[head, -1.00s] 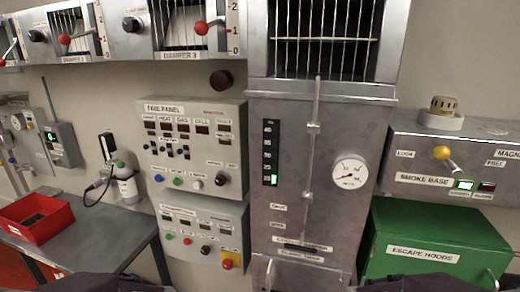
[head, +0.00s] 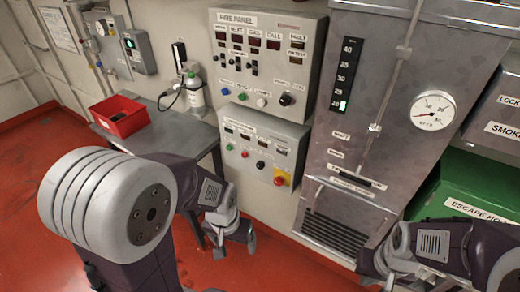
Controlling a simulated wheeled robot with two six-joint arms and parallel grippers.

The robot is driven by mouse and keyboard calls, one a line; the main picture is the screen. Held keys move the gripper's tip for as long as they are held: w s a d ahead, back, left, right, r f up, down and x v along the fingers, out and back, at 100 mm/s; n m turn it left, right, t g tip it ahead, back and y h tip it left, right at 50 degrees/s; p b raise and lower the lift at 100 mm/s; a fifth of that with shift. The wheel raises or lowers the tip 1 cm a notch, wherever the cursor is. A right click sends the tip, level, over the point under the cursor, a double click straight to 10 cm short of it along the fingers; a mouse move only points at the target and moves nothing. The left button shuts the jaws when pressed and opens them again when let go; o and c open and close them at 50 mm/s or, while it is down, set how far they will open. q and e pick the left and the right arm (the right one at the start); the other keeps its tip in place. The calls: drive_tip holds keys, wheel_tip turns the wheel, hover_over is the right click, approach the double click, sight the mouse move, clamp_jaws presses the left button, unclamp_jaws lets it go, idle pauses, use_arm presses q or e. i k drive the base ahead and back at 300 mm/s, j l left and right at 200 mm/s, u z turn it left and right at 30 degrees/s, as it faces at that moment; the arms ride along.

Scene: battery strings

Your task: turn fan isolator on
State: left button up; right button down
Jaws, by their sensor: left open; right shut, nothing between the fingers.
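No label reading fan isolator is legible in the head view. A grey wall box (head: 138,51) with a small green light hangs at the upper left, above the table. A lower grey control panel (head: 262,148) carries green and red buttons, a black knob (head: 261,165) and a red knob on a yellow plate (head: 281,179). My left gripper (head: 238,240) hangs low in front of the wall below this panel, open and empty, apart from the controls. My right gripper (head: 368,272) is at the bottom right before the metal cabinet, shut and empty, partly hidden by its arm.
The fire panel (head: 268,55) is above the lower panel. A table (head: 185,145) with a red bin (head: 120,116) and a bottle (head: 194,95) stands left. The metal cabinet (head: 385,85) with a gauge (head: 433,111) and green locker (head: 450,190) are right. Red floor is open at left.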

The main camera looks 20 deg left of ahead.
sight(278, 181)
drive_tip(key=j+u, duration=0.2)
drive_tip(key=u, duration=0.15)
drive_tip(key=j+u, duration=0.2)
drive_tip(key=u, duration=0.2)
drive_tip(key=j+u, duration=0.15)
drive_tip(key=u, duration=0.2)
